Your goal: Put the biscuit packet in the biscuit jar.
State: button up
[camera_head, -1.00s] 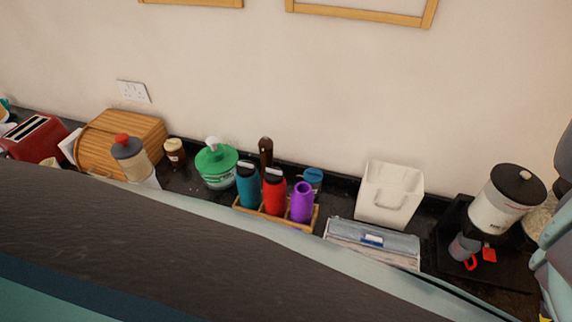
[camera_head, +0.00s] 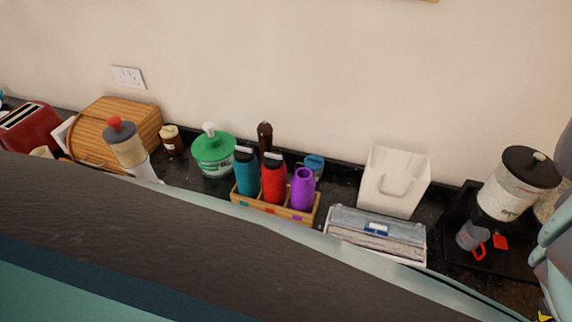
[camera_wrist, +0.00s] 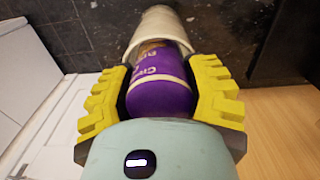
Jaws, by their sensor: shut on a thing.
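In the wrist view my gripper (camera_wrist: 163,88) has its yellow fingers shut on the sides of a purple packet (camera_wrist: 160,96) with pale lettering, which I take as the biscuit packet. A cream, round-sided thing (camera_wrist: 158,24) lies just beyond the packet's far end; I cannot tell whether it is part of the packet or a separate thing. In the head view a cream canister (camera_head: 503,202) with a dark brown lid stands at the right, and a jar with a green lid (camera_head: 212,146) stands left of centre. I cannot tell which is the biscuit jar.
A wooden caddy (camera_head: 280,205) holds teal, red and purple bottles. A white bin (camera_head: 412,190), a low grey box (camera_head: 375,238), a grey mug (camera_head: 470,235), a bread bin (camera_head: 125,120) and a red toaster (camera_head: 30,125) share the dark counter. My own body hides its front.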

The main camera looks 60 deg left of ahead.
jog(key=o, duration=1.3)
jog(key=shift+o, duration=0.2)
jog(key=shift+r, duration=0.1)
notch_tip(320, 180, up, 7)
jog(key=p, duration=0.6)
jog(key=shift+p, duration=0.35)
jog(key=shift+w, duration=0.1)
